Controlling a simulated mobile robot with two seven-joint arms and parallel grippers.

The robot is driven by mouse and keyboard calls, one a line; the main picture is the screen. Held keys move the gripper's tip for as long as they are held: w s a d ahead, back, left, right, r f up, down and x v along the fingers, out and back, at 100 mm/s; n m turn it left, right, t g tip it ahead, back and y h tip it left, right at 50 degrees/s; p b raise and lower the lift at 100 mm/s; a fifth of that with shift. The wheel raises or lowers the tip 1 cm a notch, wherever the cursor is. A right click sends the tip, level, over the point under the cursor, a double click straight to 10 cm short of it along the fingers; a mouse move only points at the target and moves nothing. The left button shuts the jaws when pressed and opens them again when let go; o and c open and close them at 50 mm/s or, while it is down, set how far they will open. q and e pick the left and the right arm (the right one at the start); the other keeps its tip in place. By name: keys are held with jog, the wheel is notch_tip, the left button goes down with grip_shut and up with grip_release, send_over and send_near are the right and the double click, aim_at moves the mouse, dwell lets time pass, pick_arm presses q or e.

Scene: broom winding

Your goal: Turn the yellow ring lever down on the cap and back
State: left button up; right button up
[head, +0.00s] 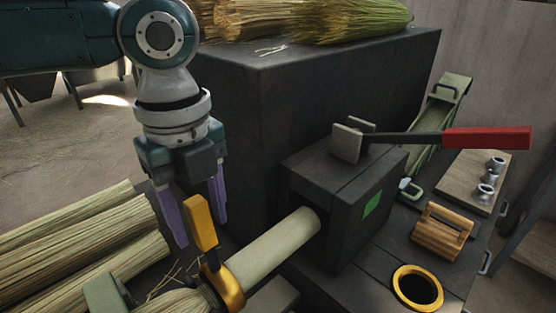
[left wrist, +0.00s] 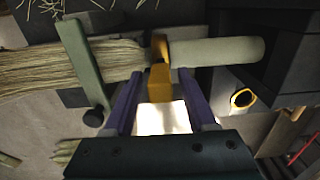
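The yellow ring lever has its ring (head: 232,288) around the joint between a straw bundle (head: 178,302) and a pale cylinder (head: 275,247). Its orange-yellow lever arm (head: 201,222) points up. My left gripper (head: 201,234) comes down from above with its purple fingers apart. In the left wrist view the lever arm (left wrist: 160,82) lies between the two fingers of the gripper (left wrist: 158,75), with a gap on each side. The gripper is open and holds nothing. Which part is the cap, I cannot tell for sure. My right gripper is not in view.
A dark box (head: 335,200) with a red-handled lever (head: 485,138) takes in the cylinder's far end. A green upright (left wrist: 85,70) stands by the straw. Straw bundles (head: 75,235) lie left. A yellow-rimmed hole (head: 399,284) and wooden block (head: 440,233) are on the right.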

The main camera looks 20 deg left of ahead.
pick_arm(q)
grip_shut()
jog(key=shift+r, duration=0.1)
dwell(1.1)
